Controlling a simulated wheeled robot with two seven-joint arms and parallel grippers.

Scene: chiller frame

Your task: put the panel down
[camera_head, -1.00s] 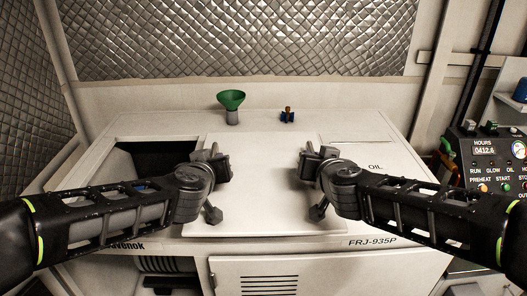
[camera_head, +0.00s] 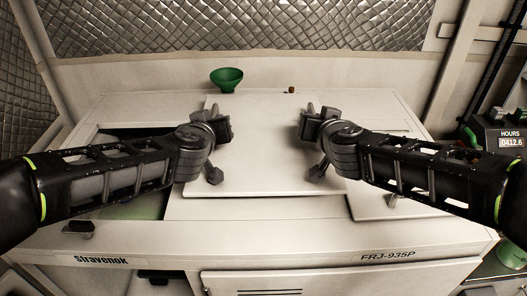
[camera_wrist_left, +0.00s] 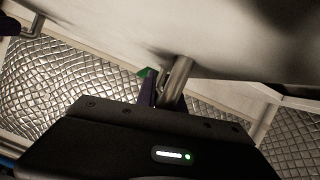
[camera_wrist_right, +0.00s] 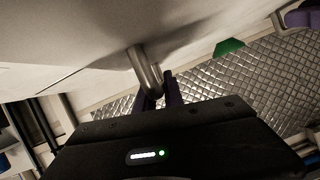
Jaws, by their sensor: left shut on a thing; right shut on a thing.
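The panel (camera_head: 265,150) is a flat white plate, held between my two grippers above the white chiller top in the head view. My left gripper (camera_head: 222,122) is at its left side and my right gripper (camera_head: 308,122) at its right side. In the left wrist view the jaws are shut on a metal handle (camera_wrist_left: 178,80) of the panel. In the right wrist view the jaws are shut on another metal handle (camera_wrist_right: 146,72). The panel hides part of the chiller top behind and under it. I cannot tell its exact height above the top.
A dark opening (camera_head: 115,133) lies at the left of the chiller top (camera_head: 300,205), partly behind my left arm. A green funnel (camera_head: 226,78) stands behind the panel. A control box (camera_head: 508,140) is at the right edge. A quilted wall (camera_head: 250,25) closes the back.

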